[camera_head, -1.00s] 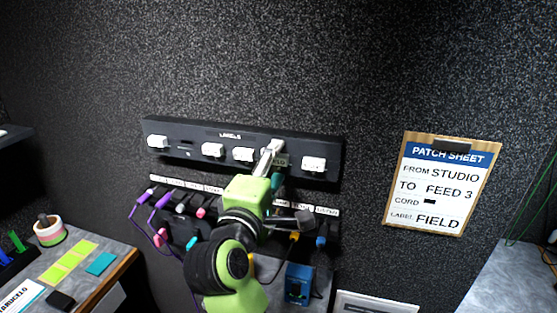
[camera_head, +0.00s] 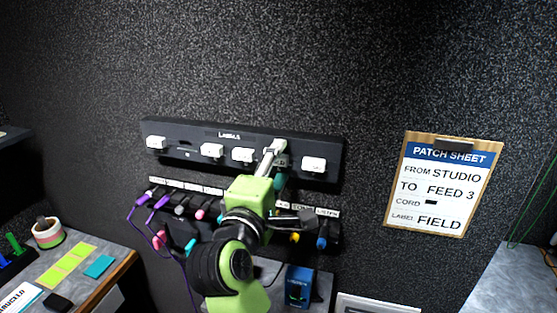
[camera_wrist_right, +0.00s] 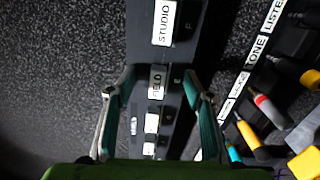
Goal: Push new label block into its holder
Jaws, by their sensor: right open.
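The label block reading FIELD (camera_wrist_right: 157,82) sits at the dark label rail (camera_head: 228,136) on the wall. In the right wrist view it lies between the two fingers of my right gripper (camera_wrist_right: 158,98), which are spread apart. In the head view, the fingertips of my right gripper (camera_head: 273,152) reach the rail and cover most of the FIELD block. I cannot tell whether the block is fully seated or whether the fingers touch it. My left gripper is not in view.
Other white blocks stand on the rail, one reading STUDIO (camera_wrist_right: 165,22). Below are a row of coloured plugs (camera_head: 200,214) and hanging cords. A patch sheet (camera_head: 442,185) hangs at the right. Desks (camera_head: 75,268) stand at both sides.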

